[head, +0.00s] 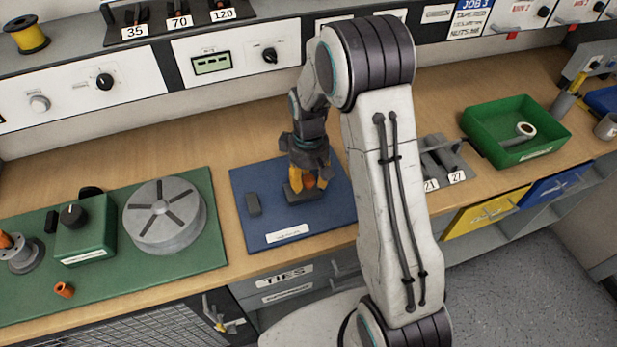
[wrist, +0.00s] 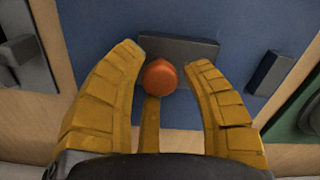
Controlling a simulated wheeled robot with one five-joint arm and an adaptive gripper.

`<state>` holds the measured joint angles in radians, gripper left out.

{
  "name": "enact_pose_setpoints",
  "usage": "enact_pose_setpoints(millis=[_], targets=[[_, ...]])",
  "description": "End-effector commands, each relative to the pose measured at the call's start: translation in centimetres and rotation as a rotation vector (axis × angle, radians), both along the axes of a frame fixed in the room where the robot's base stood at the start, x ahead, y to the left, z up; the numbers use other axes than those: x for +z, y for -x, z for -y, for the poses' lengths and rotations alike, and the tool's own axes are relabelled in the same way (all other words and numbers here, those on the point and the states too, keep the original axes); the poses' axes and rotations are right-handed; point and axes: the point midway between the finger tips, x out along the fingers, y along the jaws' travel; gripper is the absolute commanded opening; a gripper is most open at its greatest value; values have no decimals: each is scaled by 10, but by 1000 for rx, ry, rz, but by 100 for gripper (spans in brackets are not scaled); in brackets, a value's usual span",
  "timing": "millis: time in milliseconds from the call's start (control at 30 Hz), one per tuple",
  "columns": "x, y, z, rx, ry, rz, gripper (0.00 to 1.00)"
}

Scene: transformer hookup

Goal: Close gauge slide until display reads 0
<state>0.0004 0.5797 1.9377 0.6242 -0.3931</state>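A blue mat (head: 335,221) lies on the bench below my gripper (head: 306,178). On it is a low dark grey block (head: 299,196) with an orange round-topped piece (head: 310,181) at it. In the wrist view my gripper (wrist: 165,60) has its yellow fingers spread either side of the orange piece (wrist: 160,77), with visible gaps. A third finger lies below it; contact there is unclear. The grey block (wrist: 185,50) is behind the orange piece. A smaller dark block (head: 253,204) sits left on the mat. A greenish display (head: 211,63) is on the back panel; its reading is illegible. I cannot tell which part is the slide.
A green mat (head: 215,240) at the left holds a round grey disc (head: 165,214) and a green box with a knob (head: 85,230). To the right are grey blocks labelled 21 and 27 (head: 440,158) and a green tray (head: 510,105). My arm hides part of the bench.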

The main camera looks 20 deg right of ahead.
Motion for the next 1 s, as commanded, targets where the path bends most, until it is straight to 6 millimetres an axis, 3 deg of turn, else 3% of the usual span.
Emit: enact_pose_setpoints(millis=[467,667,1000], targets=[[0,0,0,0,0,0,0],[-1,0,-6,4,0,0,0],[-2,0,-66,4,1,-2,0]])
